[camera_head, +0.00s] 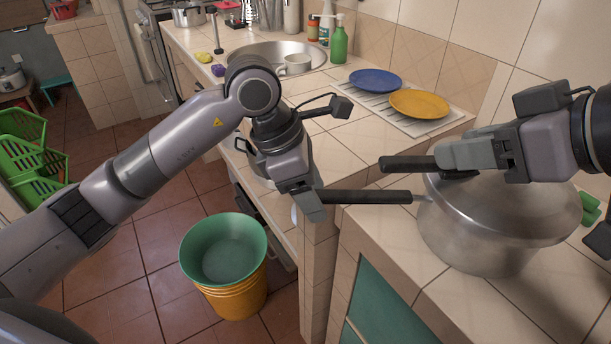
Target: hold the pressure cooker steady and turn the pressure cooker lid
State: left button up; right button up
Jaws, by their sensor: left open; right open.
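The silver pressure cooker (470,245) stands upright on the tiled counter at the right. Its domed lid (520,205) sits on top. The black pot handle (365,197) points left from the cooker. The black lid handle (405,163) also points left, farther back, so the two handles are not lined up. My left gripper (312,203) is open at the outer end of the pot handle. My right gripper (452,156) is open at the lid handle, over its inner part. Its fingers hide part of that handle, and contact is unclear.
Behind are a yellow plate (419,103) and a blue plate (376,80) on a rack, and a sink (250,60). A pot (258,172) is partly hidden behind my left arm.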

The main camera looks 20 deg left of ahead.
pick_arm(q)
jog(key=x, duration=0.3)
jog(key=shift+d+f, duration=0.15)
jog(key=shift+f, duration=0.1)
grip_shut()
jog(key=shift+w, duration=0.1)
dwell(1.1)
